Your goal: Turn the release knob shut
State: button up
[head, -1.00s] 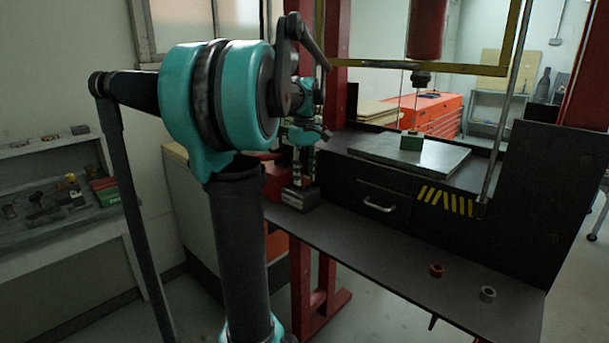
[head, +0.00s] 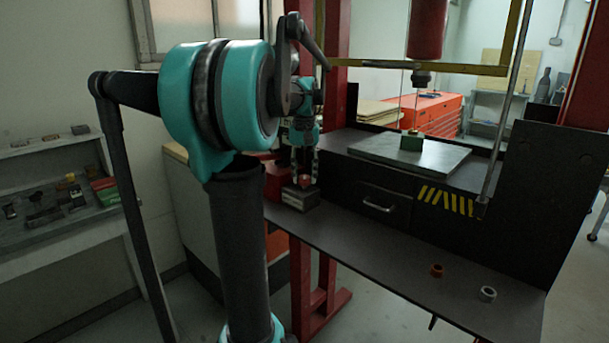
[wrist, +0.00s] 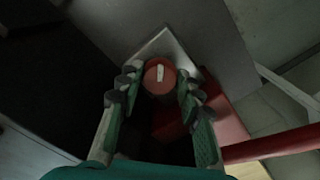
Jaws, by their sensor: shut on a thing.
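The release knob (wrist: 159,74) is a round red cap with a short white mark, seen from above in the wrist view. The mark runs nearly up and down in that picture. My gripper (wrist: 158,82) has its fingers on the left and right sides of the knob and is shut on it. In the head view my gripper (head: 305,178) points down, and the red knob shows small between its fingers. The knob stands on a small dark block (head: 300,198) at the left end of the bench. Finger contact is too dark to see clearly.
A red press frame (head: 335,95) rises just behind my gripper. The bench shelf (head: 385,250) is clear except for an orange ring (head: 437,271) and a white ring (head: 487,294) at its right. A drawer with a handle (head: 379,208) is behind the shelf.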

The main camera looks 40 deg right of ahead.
aim_at(304, 177)
jog(key=m, duration=0.4)
jog(key=shift+m, duration=0.3)
jog(key=m, duration=0.4)
jog(key=shift+w+m, duration=0.1)
jog(key=shift+m, duration=0.2)
jog(key=o, duration=1.1)
jog(key=shift+o, duration=0.2)
jog(key=shift+r, duration=0.15)
notch_tip(304, 177, up, 12)
